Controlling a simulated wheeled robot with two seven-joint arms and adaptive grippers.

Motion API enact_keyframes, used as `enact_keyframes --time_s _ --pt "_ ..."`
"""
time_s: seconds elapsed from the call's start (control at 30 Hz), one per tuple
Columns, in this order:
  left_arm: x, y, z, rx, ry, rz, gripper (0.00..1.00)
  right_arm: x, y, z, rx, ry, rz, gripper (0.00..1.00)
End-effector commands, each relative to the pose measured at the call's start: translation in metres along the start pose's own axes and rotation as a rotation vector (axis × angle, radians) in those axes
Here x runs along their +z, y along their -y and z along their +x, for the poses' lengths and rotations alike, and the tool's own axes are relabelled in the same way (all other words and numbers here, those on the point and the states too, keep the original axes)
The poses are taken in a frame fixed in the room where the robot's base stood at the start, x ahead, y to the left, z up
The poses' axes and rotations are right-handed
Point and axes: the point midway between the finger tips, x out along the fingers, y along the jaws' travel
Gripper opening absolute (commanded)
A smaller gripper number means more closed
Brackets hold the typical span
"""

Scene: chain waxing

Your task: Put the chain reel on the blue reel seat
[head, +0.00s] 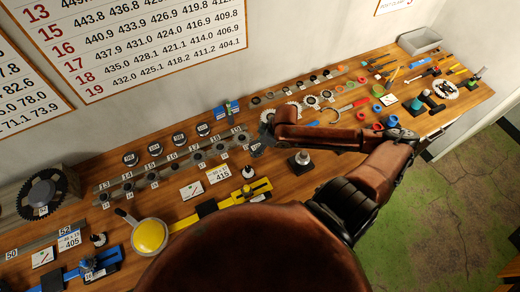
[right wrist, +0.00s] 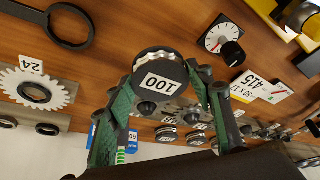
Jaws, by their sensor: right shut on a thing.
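The chain reel (right wrist: 160,78), black with a white "100" label, sits between the green-padded fingers of my right gripper (right wrist: 166,86) in the right wrist view. The gripper is shut on it, above the bench. Small blue ring-shaped pieces (head: 378,126) lie right of the gripper beside red ones. A blue block (head: 226,109) stands by the wall. I cannot tell which blue piece is the reel seat. My left gripper is not in view.
The wooden bench (head: 290,178) is crowded. Numbered black discs (head: 155,149) stand left of the gripper, and a dial gauge (right wrist: 224,38) and a white sprocket (right wrist: 36,90) lie near it. A grey tray (head: 419,41) is at the far right end.

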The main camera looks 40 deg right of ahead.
Motion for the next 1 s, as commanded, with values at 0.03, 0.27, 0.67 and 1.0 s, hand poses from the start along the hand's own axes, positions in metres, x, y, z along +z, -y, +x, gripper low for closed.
enact_keyframes --time_s 0.03,0.27,0.67,1.0 --pt "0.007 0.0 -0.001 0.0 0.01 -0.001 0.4 0.002 -0.003 0.002 0.0 0.0 -0.001 0.1" --pt "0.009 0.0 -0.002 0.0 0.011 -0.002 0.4 0.009 -0.011 0.014 -0.001 0.0 0.002 0.1" --pt "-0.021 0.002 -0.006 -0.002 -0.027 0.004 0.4 0.019 -0.01 0.039 0.0 0.0 -0.002 0.1" --pt "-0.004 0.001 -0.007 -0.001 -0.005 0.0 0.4 0.021 -0.009 0.042 -0.001 0.002 -0.001 0.6"
